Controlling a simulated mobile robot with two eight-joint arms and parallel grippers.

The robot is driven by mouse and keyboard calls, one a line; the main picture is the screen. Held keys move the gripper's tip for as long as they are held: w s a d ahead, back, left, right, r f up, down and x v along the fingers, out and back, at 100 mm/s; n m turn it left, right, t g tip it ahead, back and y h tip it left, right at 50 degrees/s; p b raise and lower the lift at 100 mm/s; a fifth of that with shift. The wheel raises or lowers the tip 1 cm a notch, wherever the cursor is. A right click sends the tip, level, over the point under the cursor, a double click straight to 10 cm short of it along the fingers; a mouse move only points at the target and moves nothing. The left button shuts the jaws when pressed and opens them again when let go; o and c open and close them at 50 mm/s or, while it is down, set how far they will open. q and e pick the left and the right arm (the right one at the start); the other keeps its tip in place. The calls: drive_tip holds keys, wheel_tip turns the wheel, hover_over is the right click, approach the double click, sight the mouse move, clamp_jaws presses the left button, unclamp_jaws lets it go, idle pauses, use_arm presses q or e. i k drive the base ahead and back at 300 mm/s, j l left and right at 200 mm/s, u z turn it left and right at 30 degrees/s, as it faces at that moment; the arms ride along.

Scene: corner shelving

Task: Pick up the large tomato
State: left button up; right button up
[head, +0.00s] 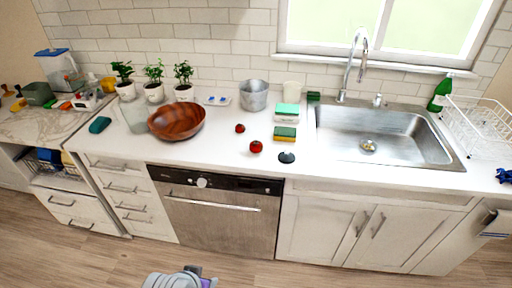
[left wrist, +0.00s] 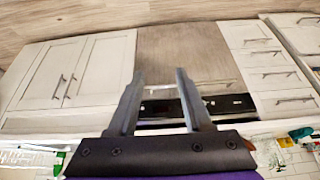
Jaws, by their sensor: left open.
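Two red tomatoes lie on the white counter (head: 215,155) in the head view. The larger tomato (head: 256,147) is nearer the front edge, and the smaller tomato (head: 240,128) is behind it to the left. My left gripper (left wrist: 158,75) is open and empty in the left wrist view, its two dark fingers apart in front of the cabinet fronts. No tomato shows in that view. Part of my own arm shows at the bottom edge of the head view, well below the counter. My right gripper is not in view.
A wooden bowl (head: 176,120) stands left of the tomatoes. A dark round item (head: 286,157) and sponges (head: 285,134) lie to their right, before the sink (head: 380,150). A metal bucket (head: 254,96) stands behind. The counter left of the large tomato is clear.

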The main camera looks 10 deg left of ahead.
sight(256, 146)
drive_tip(key=i+l+z, duration=0.45)
drive_tip(key=i, duration=0.15)
drive_tip(key=i+j, duration=0.2)
drive_tip(key=j, duration=0.25)
